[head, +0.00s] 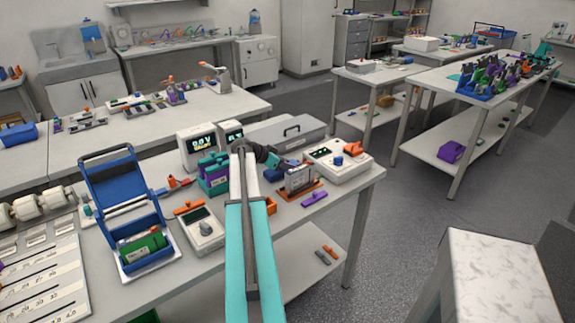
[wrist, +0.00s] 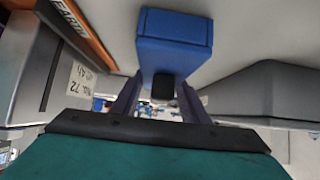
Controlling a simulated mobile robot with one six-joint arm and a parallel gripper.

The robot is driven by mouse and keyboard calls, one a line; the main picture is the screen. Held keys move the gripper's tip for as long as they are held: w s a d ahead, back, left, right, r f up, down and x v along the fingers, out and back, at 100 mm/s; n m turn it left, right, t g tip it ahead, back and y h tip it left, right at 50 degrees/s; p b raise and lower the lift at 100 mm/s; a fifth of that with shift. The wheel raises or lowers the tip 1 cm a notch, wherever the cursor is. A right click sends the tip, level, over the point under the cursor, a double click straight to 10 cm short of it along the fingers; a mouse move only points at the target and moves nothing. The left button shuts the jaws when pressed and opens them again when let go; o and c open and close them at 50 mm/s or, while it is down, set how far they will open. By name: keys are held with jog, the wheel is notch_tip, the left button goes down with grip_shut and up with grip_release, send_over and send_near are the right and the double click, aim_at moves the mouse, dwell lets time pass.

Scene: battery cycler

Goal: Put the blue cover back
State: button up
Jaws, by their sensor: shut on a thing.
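My gripper (wrist: 160,100) is shut on the blue cover (wrist: 175,40), a small block-like piece seen close up in the wrist view. A dark part shows under it between the fingers. In the head view my gripper (head: 268,158) is over the right part of the near bench, and a bit of blue shows beside it, mostly hidden. The place where the cover belongs cannot be made out. At the left of the bench stands a device with a raised blue frame lid (head: 122,185) and a green cell (head: 142,246) in its base.
Near my gripper stand a metal plate on an orange base (head: 303,193), a white instrument (head: 340,167), a grey case (head: 287,130), green-and-purple blocks (head: 214,176) and a display box (head: 197,145). A grey labelled box (wrist: 75,85) is close on the wrist view's left.

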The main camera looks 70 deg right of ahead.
aim_at(270, 172)
jog(key=shift+f, duration=0.15)
jog(key=o, duration=1.2)
jog(key=shift+o, duration=0.2)
jog(key=shift+r, duration=0.25)
jog(key=b+v, duration=0.2)
jog(key=v, duration=0.8)
jog(key=shift+w+a+b, duration=0.1)
jog(key=shift+a+b, duration=0.15)
jog(key=shift+b, duration=0.1)
jog(key=shift+w+a+r, duration=0.3)
jog(key=shift+a+r, duration=0.15)
jog(key=shift+r, duration=0.05)
jog(key=shift+r, duration=0.1)
